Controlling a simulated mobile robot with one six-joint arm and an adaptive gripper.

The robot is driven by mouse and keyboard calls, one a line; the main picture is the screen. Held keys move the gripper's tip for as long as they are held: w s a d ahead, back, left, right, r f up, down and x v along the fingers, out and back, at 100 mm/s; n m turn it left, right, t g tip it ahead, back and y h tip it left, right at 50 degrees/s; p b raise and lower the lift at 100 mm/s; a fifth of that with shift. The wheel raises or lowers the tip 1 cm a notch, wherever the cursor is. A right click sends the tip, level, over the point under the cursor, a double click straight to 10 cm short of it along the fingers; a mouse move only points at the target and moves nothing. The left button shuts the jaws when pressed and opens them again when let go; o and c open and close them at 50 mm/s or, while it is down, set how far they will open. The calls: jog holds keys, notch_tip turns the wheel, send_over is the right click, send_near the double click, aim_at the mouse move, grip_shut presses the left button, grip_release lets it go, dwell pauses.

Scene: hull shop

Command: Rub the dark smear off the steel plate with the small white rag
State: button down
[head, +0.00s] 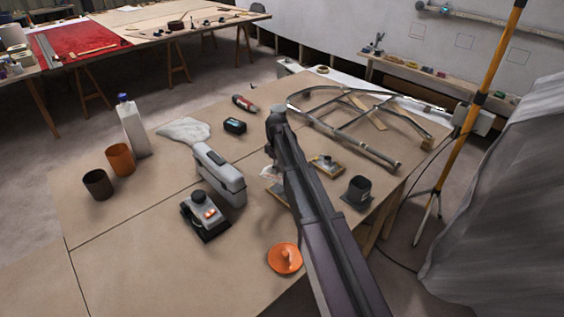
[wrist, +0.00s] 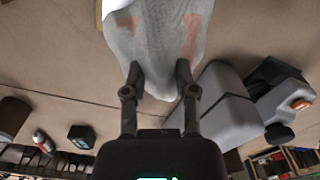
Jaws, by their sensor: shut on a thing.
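My gripper (wrist: 158,72) shows in the wrist view, its two fingers shut on a pale grey-white cloth, the small white rag (wrist: 155,40). The rag spreads out past the fingertips and has reddish patches on it. In the head view my arm hides the gripper; only a small white bit of the rag (head: 267,172) shows left of the arm. A tan-edged flat piece (head: 277,192) lies just below it, mostly hidden; I cannot tell whether it is the steel plate. No dark smear is visible.
A larger white cloth (head: 184,130), a bottle (head: 133,130) and two cups lie further left.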

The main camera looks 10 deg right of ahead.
jog(key=w+m, duration=0.1)
jog(key=w+d+m, duration=0.1)
jog(key=w, duration=0.1)
jog(key=shift+w+d+f+m, duration=0.25)
jog(key=shift+w+m, duration=0.15)
jog(key=shift+f, duration=0.1)
